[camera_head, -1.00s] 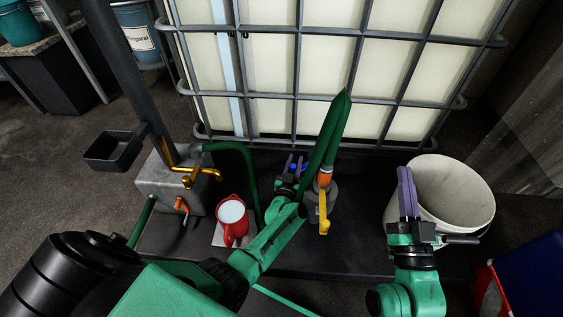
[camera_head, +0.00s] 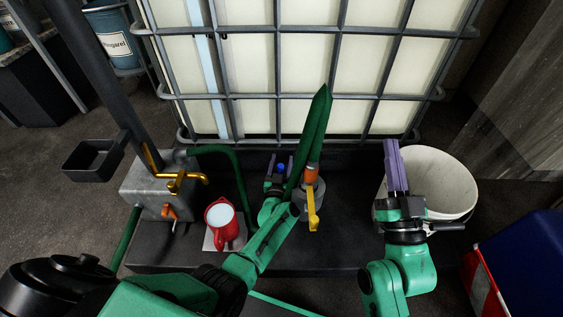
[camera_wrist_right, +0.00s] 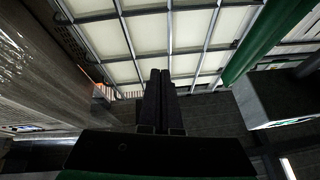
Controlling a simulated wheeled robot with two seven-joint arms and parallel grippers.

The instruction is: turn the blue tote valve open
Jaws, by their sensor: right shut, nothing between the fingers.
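The blue tote valve (camera_head: 281,169) shows as a small blue piece low at the front of the caged white tote (camera_head: 301,69). My left gripper (camera_head: 281,161) is at it, with purple fingers spread on either side of the blue piece. I cannot tell whether the fingers press on it. The valve's body is hidden behind my left gripper and arm. My right gripper (camera_head: 392,143) is shut and empty, pointing up in front of the white bucket (camera_head: 450,183). Its closed fingers also show in the right wrist view (camera_wrist_right: 160,74).
A green hose (camera_head: 317,122) with an orange fitting and a yellow handle (camera_head: 312,212) stands right of my left gripper. A red jug (camera_head: 221,221) and a grey block with a brass tap (camera_head: 180,181) are to the left. A blue-and-red bin (camera_head: 520,265) is at right.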

